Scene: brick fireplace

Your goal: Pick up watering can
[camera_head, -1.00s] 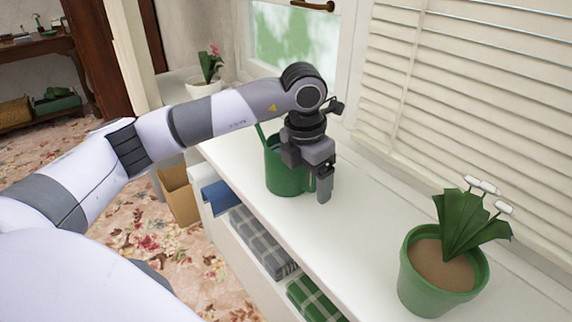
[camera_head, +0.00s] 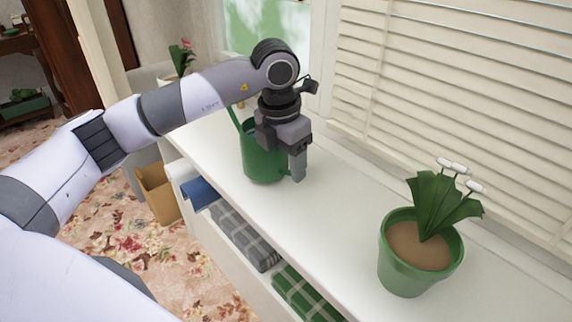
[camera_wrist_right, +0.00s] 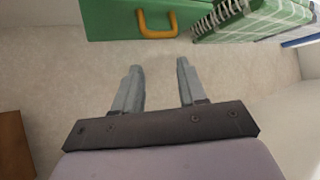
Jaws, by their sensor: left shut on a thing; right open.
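The green watering can (camera_head: 262,160) is upright on the white shelf top in the head view, its spout pointing up to the left. My left gripper (camera_head: 297,172) comes down from above at the can's right side and is shut on it, around the handle side. The gripper hides much of the handle and the can's upper right. I cannot tell whether the can's base is touching the shelf. My right gripper (camera_wrist_right: 158,85) shows in the right wrist view, open and empty, with carpet between its fingers.
A green pot (camera_head: 418,255) with a leafy plant stands to the right on the shelf top (camera_head: 330,220). Folded plaid cloths (camera_head: 243,235) lie in the shelf below. Another potted plant (camera_head: 180,62) stands behind. A green box (camera_wrist_right: 105,20) with a yellow handle is near my right gripper.

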